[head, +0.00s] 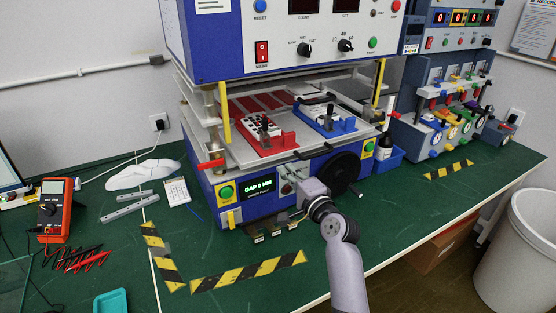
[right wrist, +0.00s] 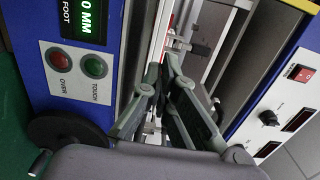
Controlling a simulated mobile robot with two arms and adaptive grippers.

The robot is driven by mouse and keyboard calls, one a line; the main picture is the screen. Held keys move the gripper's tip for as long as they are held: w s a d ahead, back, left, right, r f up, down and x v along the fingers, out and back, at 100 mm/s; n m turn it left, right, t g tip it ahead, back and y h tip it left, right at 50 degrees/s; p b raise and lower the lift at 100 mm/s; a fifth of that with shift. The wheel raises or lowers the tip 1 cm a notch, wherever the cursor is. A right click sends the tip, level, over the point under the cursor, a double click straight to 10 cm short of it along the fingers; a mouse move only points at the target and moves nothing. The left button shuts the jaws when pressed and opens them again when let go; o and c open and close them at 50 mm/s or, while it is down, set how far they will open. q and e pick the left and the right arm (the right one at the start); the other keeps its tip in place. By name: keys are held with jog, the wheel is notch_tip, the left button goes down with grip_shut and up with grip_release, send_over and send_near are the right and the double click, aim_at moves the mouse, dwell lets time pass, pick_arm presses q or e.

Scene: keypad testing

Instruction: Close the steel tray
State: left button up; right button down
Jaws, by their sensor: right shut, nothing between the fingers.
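The steel tray (head: 307,139) sits in the bay of the blue and white press in the head view, its front edge out over the lower panel. It carries a red fixture and a blue fixture. A black bar handle (head: 325,154) is on its front edge. My right gripper (head: 292,184) is in front of the lower panel, below the tray. In the right wrist view the fingers of this gripper (right wrist: 166,66) are close together and empty, near the bay's edge. Contact with the tray cannot be told. My left gripper is not in view.
A black handwheel (head: 346,173) stands right of my right gripper. The lower panel (head: 257,188) has a green display and buttons. Yellow-black tape (head: 250,272) marks the green bench in front. A blue bin (head: 389,160) stands at the press's right.

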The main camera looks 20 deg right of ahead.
aim_at(274, 156)
jog(key=w, duration=0.4)
jog(key=shift+w+a+r+p, duration=0.1)
jog(key=shift+a+p, duration=0.05)
jog(key=shift+p, duration=0.15)
jog(key=shift+w, duration=0.8)
